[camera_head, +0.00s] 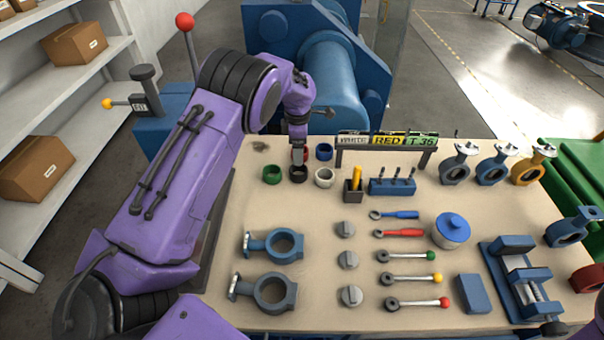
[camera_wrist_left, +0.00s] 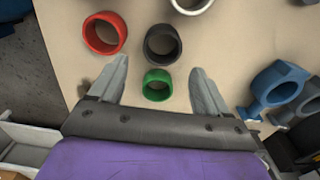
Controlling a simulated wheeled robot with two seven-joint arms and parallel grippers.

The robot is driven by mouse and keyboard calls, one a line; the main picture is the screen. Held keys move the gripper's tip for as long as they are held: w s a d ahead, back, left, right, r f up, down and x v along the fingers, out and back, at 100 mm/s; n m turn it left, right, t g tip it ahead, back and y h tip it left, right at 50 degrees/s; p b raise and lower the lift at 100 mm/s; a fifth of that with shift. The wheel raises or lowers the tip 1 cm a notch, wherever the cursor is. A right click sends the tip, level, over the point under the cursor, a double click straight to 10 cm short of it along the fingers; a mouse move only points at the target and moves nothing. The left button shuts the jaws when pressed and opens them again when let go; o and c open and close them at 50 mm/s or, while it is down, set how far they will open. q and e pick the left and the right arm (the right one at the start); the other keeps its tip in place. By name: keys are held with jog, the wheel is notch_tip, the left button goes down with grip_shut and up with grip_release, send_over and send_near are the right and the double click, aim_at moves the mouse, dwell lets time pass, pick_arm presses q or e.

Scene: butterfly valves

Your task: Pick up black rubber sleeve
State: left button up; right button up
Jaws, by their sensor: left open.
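The black rubber sleeve (camera_head: 298,174) stands on the beige table, between a green sleeve (camera_head: 272,174) and a white sleeve (camera_head: 324,178). My left gripper (camera_head: 298,156) points down over the sleeve group, just behind the black sleeve in the head view, and partly covers a red sleeve (camera_head: 305,154). In the left wrist view the open, empty fingers (camera_wrist_left: 158,68) flank the green sleeve (camera_wrist_left: 156,84). The black sleeve (camera_wrist_left: 163,44) shows just past the fingertips, and the red sleeve (camera_wrist_left: 104,33) lies left of it. My right gripper is out of view.
A blue sleeve (camera_head: 324,151) stands behind the white one. A sign stand (camera_head: 386,141), a pen cup (camera_head: 353,190) and a blue holder (camera_head: 392,187) are to the right. Blue valve bodies (camera_head: 274,244) lie nearer. Bare table lies in front of the sleeves.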

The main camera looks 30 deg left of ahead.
aim_at(299, 169)
pick_arm(q)
jog(key=f, duration=0.3)
jog(key=shift+w+f+p, duration=0.15)
jog(key=shift+w+p, duration=0.05)
jog(key=shift+p, duration=0.15)
jog(key=shift+s+f, duration=0.25)
jog(key=shift+f, duration=0.05)
jog(key=shift+s+d+f+p, duration=0.1)
jog(key=shift+s+f+p, duration=0.05)
jog(key=shift+f+p, duration=0.4)
jog(key=shift+s+f+p, duration=0.15)
jog(key=shift+f+p, duration=0.25)
jog(key=shift+f, duration=0.15)
jog(key=f, duration=0.3)
jog(key=shift+w+f, duration=0.1)
jog(key=shift+w, duration=0.15)
jog(key=shift+s, duration=0.1)
jog(key=shift+c, duration=0.9)
jog(key=c, duration=0.6)
jog(key=shift+r, duration=0.2)
